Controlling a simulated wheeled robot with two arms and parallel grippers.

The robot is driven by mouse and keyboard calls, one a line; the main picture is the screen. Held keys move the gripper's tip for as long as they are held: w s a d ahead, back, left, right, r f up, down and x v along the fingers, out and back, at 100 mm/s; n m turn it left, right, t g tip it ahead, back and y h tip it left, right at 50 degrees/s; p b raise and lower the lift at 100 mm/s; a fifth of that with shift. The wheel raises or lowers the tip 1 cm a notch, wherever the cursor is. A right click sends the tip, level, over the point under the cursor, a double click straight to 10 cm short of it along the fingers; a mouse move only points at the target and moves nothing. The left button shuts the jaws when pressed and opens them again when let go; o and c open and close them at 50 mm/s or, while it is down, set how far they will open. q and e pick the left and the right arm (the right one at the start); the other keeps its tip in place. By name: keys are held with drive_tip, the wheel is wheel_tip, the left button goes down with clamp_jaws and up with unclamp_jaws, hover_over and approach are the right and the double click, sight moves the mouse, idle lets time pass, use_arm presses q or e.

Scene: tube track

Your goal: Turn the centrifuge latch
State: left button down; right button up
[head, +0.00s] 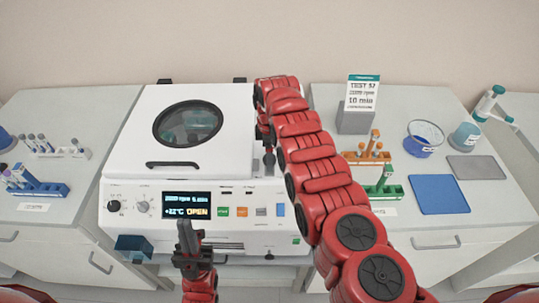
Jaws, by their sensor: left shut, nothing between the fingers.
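The white centrifuge (128,191) stands on the middle bench. Its lid (150,130) lies flat, with a round dark window and a black handle. The display (187,205) reads OPEN. A small dark grey part, seemingly the latch (269,160), shows at the lid's right edge. My left gripper (187,236) is shut and empty, in front of the control panel below the display. My right arm reaches over the centrifuge's right side. Its gripper (264,132) points down just above the latch, mostly hidden by the arm, so its fingers and any contact are unclear.
Tube racks (40,187) stand on the left bench. On the right bench are a sign (362,92), an orange rack (367,158), a green rack (386,190), a blue-rimmed beaker (422,140) and a blue mat (439,194). My right arm covers the centrifuge's right edge.

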drive_tip(key=shift+f, duration=0.25)
drive_tip(key=shift+r, duration=0.1)
drive_tip(key=shift+c, duration=0.9)
clamp_jaws()
